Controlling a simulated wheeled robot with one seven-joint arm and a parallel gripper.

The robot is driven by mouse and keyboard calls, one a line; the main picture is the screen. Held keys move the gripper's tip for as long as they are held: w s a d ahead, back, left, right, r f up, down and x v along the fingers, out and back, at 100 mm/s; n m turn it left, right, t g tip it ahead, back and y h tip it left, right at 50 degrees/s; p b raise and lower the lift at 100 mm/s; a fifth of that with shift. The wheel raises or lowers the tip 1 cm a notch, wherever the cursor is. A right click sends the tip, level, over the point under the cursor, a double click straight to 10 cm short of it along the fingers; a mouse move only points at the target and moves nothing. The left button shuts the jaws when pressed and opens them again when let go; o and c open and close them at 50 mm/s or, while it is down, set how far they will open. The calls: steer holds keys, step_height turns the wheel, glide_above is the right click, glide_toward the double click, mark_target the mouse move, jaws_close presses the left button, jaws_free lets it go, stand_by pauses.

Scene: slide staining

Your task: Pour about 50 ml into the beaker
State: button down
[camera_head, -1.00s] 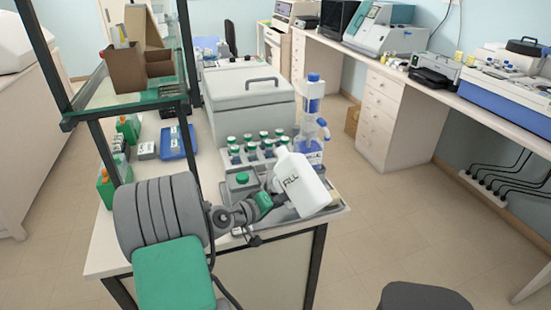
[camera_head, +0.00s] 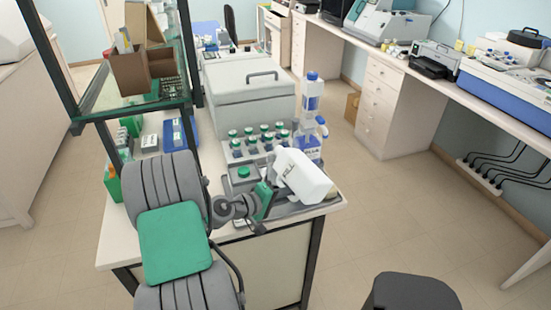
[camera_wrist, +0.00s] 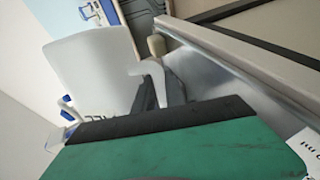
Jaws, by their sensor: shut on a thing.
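A white bottle with dark lettering (camera_head: 305,178) is held in my gripper (camera_head: 268,196) over the tray at the bench's front right. It is tilted far over, with its broad end to the right. Its mouth is hidden or too small to make out. In the wrist view the bottle (camera_wrist: 92,75) fills the upper left, and my gripper (camera_wrist: 155,92) is shut at its handle. I cannot make out the beaker in either view; it may be hidden behind the bottle or the gripper. No liquid stream shows.
A metal tray (camera_head: 333,202) lies under the bottle. Several green-capped bottles (camera_head: 250,142) stand in a rack behind it. A blue-capped dispenser bottle (camera_head: 312,95) stands close behind the held bottle. A grey lidded box (camera_head: 243,95) is at the back.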

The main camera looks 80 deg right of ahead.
steer(key=shift+s+a+r+n+g+p, duration=0.3)
steer(key=shift+s+a+n+p, duration=0.1)
steer(key=shift+s+p, duration=0.15)
stand_by(0.9)
steer(key=shift+f, duration=0.2)
steer(key=shift+r, duration=0.1)
steer(key=shift+r, duration=0.2)
steer(key=shift+r+p, duration=0.1)
steer(key=shift+p, duration=0.25)
steer(key=shift+s+a+r, duration=0.1)
steer(key=shift+a, duration=0.05)
steer(key=shift+r, duration=0.1)
stand_by(0.4)
